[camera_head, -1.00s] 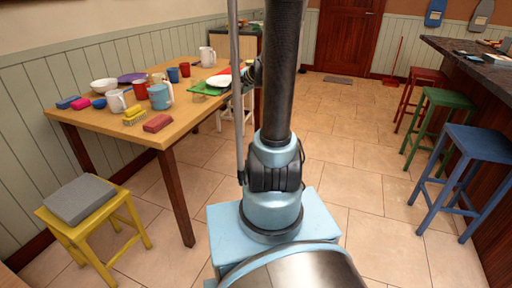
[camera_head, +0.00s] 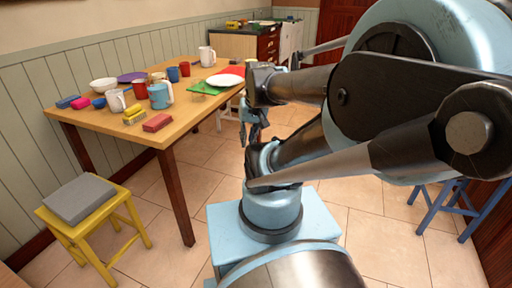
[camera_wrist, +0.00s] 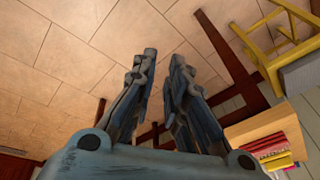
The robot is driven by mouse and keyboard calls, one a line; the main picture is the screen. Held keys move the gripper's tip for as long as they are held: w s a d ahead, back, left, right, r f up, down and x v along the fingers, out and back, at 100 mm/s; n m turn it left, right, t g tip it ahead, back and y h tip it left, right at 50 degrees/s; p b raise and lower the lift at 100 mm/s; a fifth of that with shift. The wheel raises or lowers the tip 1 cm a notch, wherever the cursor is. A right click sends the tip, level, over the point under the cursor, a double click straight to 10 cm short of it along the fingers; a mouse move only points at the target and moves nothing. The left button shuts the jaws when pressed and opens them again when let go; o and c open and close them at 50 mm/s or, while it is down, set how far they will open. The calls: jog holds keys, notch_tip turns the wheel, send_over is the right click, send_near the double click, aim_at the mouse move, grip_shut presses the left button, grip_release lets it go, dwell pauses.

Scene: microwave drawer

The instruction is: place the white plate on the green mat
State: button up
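The white plate (camera_head: 225,80) lies flat near the right edge of the table, between a red mat (camera_head: 233,69) and the green mat (camera_head: 206,89). It seems to overlap part of both mats; I cannot tell how much rests on the green one. My gripper (camera_head: 254,135) hangs beside the table's right side, below and to the right of the plate, partly hidden by my arm. In the wrist view my gripper's fingers (camera_wrist: 165,56) are apart with nothing between them, over floor tiles. The plate cannot be made out there.
A yellow stool (camera_head: 120,213) with a grey top stands front left. A blue stool (camera_head: 445,205) is at right.

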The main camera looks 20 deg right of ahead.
jog(key=shift+n+g+h, duration=0.3)
jog(key=shift+n+h, duration=0.2)
jog(key=shift+h, duration=0.1)
jog(key=s, duration=0.1)
jog(key=s+d+f, duration=0.1)
jog(key=s+d, duration=0.1)
jog(key=s, duration=0.1)
jog(key=shift+f, duration=0.35)
jog(key=shift+w+d+f, duration=0.1)
jog(key=shift+w+f, duration=0.1)
jog(key=shift+w, duration=0.25)
